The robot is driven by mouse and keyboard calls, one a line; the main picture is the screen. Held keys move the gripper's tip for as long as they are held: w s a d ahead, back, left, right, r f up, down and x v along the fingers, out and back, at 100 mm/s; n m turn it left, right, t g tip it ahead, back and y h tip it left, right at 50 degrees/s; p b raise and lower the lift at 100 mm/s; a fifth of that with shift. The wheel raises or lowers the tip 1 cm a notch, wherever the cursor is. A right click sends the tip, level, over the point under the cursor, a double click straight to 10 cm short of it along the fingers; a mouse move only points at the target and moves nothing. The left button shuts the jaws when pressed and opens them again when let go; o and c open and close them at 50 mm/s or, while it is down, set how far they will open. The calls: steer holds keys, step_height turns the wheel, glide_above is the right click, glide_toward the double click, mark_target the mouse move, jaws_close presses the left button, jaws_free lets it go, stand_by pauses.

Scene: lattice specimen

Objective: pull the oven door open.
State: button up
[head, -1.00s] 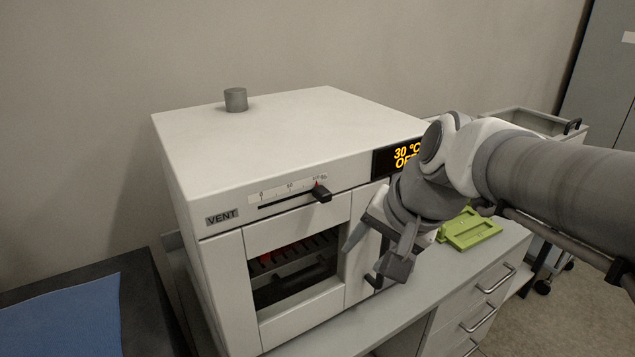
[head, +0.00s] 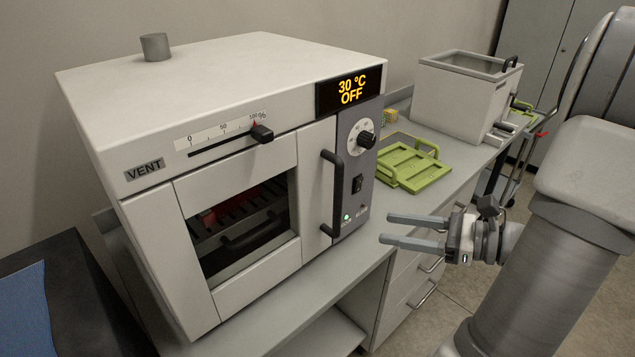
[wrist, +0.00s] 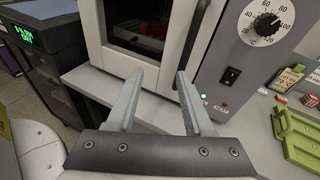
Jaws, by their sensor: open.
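The dark vertical door handle (head: 333,192) is on the door's right side, beside the grey control panel. My gripper (head: 388,230) is open and empty, to the right of the handle and apart from it, with fingers pointing left. In the wrist view, the open fingers (wrist: 158,95) point toward the oven, and the handle (wrist: 194,35) shows beyond the right finger.
A green tray (head: 412,165) lies on the bench right of the oven. A grey open-topped box (head: 465,95) stands behind it. A dark unit with a blue cloth (head: 25,310) is at the left. The space before the door looks clear.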

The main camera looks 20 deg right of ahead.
steer(key=w+a+m+t+h, duration=0.1)
steer(key=w+a+m+t, duration=0.2)
steer(key=w, duration=1)
steer(key=shift+w+a+r+t, duration=0.15)
steer(key=shift+w+a+t, duration=0.2)
steer(key=shift+a, duration=0.75)
jaws_close()
stand_by(0.5)
